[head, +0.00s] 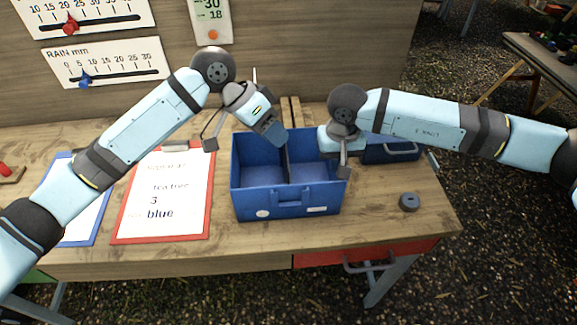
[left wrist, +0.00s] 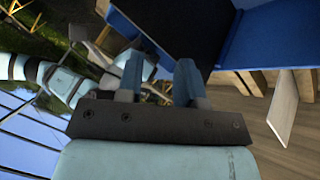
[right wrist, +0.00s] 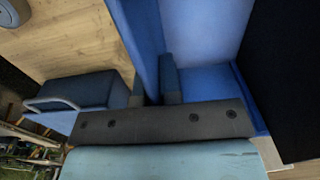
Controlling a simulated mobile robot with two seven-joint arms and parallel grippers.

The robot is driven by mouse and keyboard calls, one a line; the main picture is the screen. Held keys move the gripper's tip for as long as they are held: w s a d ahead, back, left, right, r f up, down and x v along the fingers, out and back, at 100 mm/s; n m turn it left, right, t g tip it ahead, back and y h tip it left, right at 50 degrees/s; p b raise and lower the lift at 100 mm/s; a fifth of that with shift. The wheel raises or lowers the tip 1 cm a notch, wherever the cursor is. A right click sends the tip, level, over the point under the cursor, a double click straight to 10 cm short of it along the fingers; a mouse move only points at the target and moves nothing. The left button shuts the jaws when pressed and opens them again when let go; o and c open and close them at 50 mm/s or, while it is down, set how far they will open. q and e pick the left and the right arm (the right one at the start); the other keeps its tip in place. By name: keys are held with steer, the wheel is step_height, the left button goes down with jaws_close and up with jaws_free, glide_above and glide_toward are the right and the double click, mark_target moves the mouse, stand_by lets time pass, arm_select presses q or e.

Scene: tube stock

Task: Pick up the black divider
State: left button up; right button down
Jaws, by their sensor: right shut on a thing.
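The black divider (head: 286,163) stands upright across the middle of the open blue bin (head: 285,206), splitting it into two compartments. It also shows as a dark panel in the right wrist view (right wrist: 285,80).
A red-framed clipboard (head: 116,225) reading "tea tree 3 blue" lies left of the bin, with a blue-framed board (head: 97,222) beyond it. A dark blue box with a handle (head: 390,149) stands behind right. A grey ring (head: 409,202) lies on clear wood at right.

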mark_target(286, 150)
arm_select(q)
steer(key=d+r+n+t+y, duration=0.1)
steer(key=d+r+n+y, duration=0.2)
steer(key=r+n+y, duration=0.65)
steer(key=f+h, duration=0.1)
steer(key=f, duration=0.4)
steer(key=f+n, duration=0.1)
steer(key=f, duration=0.4)
steer(key=f+n+h, duration=0.1)
steer(key=f, duration=0.4)
steer(key=shift+w+a+f+n+h, duration=0.15)
steer(key=shift+w+n+h, duration=0.1)
steer(key=shift+h, duration=0.1)
jaws_close()
